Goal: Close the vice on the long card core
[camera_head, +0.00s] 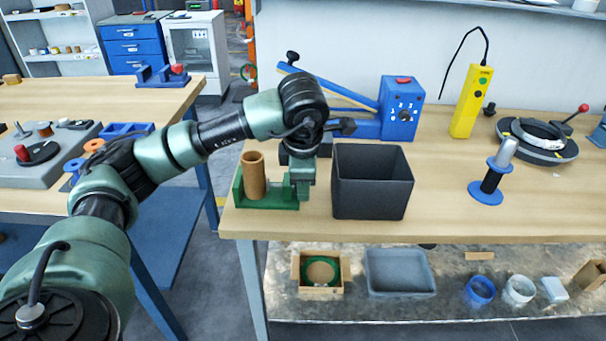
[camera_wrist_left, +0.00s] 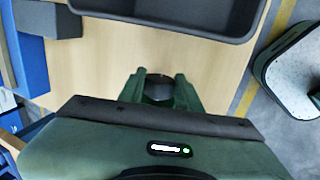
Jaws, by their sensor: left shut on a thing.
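The long card core (camera_head: 254,174) is a brown tube standing upright in the green vice (camera_head: 262,203) at the left front of the right-hand bench. My left gripper (camera_head: 302,190) reaches down at the right end of the vice, just beside it. In the left wrist view my left gripper (camera_wrist_left: 160,82) has its green fingers shut on a small dark round part between them, seemingly the vice's handle. The arm and gripper hide part of the vice's right end, and I cannot tell how tightly its jaws sit against the core. My right gripper is not in view.
A black open bin (camera_head: 345,200) stands close right of my gripper. A blue lever machine (camera_head: 398,115) is behind it. A yellow pendant (camera_head: 470,100), a blue-based handle tool (camera_head: 490,178) and a round clamp (camera_head: 537,140) are further right. Front bench right of the bin is clear.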

